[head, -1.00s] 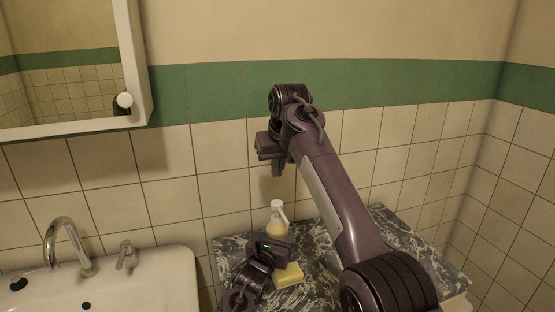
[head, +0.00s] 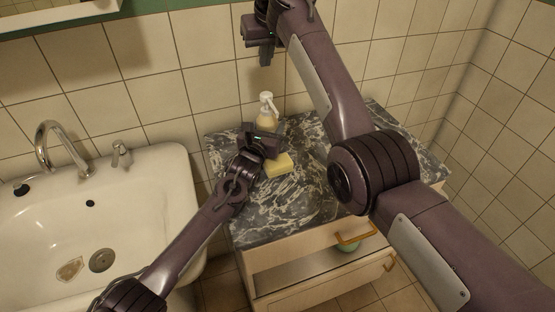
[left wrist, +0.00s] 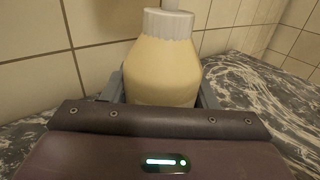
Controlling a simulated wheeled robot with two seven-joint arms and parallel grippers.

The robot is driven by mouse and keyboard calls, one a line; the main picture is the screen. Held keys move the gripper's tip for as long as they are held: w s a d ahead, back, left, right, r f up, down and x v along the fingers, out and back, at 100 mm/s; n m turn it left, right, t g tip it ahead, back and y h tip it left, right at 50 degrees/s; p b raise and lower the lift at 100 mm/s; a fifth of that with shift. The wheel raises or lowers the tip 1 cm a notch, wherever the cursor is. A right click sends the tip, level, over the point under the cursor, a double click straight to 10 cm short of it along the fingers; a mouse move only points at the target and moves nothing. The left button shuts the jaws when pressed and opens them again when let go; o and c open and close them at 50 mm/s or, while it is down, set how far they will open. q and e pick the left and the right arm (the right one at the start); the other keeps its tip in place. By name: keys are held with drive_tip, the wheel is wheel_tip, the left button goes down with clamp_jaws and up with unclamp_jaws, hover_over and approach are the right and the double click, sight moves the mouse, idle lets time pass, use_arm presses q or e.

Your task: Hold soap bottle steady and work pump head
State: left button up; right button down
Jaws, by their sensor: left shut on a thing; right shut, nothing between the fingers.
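The soap bottle (head: 266,117) stands upright on the marble counter, pale yellow with a white pump head (head: 267,98). In the left wrist view the bottle (left wrist: 163,70) fills the middle, its white collar at the top and the top of the pump cut off. My left gripper (head: 264,138) is shut on the bottle, with a grey finger on each side of it. My left gripper hides the bottle's lower part in the head view. My right gripper (head: 266,56) is shut and empty, in the air above the pump head and apart from it.
A yellow block (head: 278,165) lies on the marble counter (head: 300,205) close to my left gripper. A white sink (head: 140,190) with a tap (head: 55,143) is at the left. The tiled wall (head: 185,100) stands behind the bottle. Drawers (head: 310,262) are below the counter.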

use_arm(q)
drive_tip(key=o, duration=1.3)
drive_tip(key=shift+a+f, duration=0.1)
